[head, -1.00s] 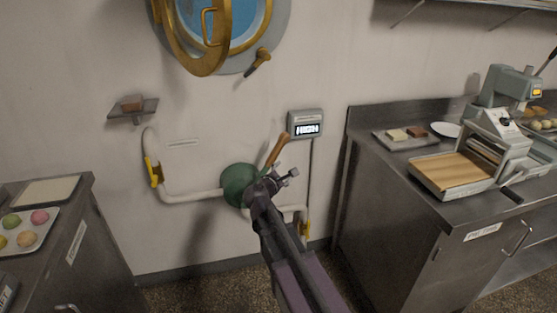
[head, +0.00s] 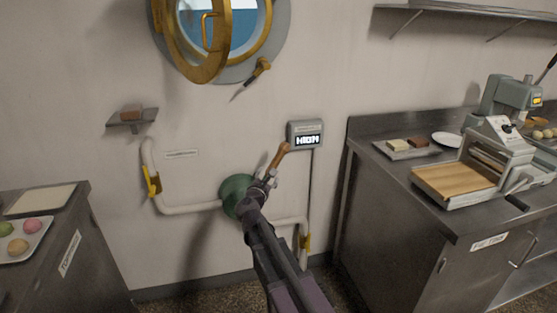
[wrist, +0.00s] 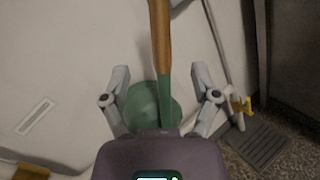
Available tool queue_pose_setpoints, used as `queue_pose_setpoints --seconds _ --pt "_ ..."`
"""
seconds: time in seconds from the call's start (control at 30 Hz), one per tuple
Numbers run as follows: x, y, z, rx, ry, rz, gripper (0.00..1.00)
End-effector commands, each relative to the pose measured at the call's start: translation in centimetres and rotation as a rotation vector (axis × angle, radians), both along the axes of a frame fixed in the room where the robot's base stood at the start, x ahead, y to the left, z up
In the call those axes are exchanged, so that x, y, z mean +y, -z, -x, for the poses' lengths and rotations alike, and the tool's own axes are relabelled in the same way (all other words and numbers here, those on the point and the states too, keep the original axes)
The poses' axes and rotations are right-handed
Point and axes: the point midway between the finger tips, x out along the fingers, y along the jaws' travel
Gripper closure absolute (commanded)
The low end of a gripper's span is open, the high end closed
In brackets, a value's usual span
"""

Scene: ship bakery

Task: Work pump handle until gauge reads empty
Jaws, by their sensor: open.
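The pump is a green round body (head: 232,190) on the wall, joined to white pipes. Its handle (head: 279,153) has a brown wooden grip and slants up to the right. In the wrist view the handle (wrist: 161,40) runs between my fingers, wood above and green metal below, with the green body (wrist: 150,105) behind. My gripper (head: 268,181) is at the lower part of the handle; its fingers (wrist: 160,72) are spread on either side with gaps. The grey gauge box (head: 305,134) on the wall has a lit display that appears to read HIGH, slightly blurred.
A brass porthole (head: 208,40) is above the pump. Steel counters stand left (head: 72,228) and right (head: 380,172); the right one holds a grey machine (head: 492,150). A small shelf (head: 130,118) is on the wall. A floor drain (wrist: 262,146) shows.

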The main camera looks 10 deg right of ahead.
Motion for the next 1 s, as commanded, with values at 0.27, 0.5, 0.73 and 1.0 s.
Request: queue_pose_setpoints --seconds 0.27,0.5,0.73,1.0 --pt "-1.4 0.0 -3.2 0.000 0.001 -0.001 0.22" --pt "-3.0 0.0 -6.6 0.000 0.001 -0.001 0.22" --pt "-4.5 0.0 -9.5 0.000 0.000 -0.001 0.22" --pt "-5.4 0.0 -11.4 0.000 0.000 -0.001 0.22"
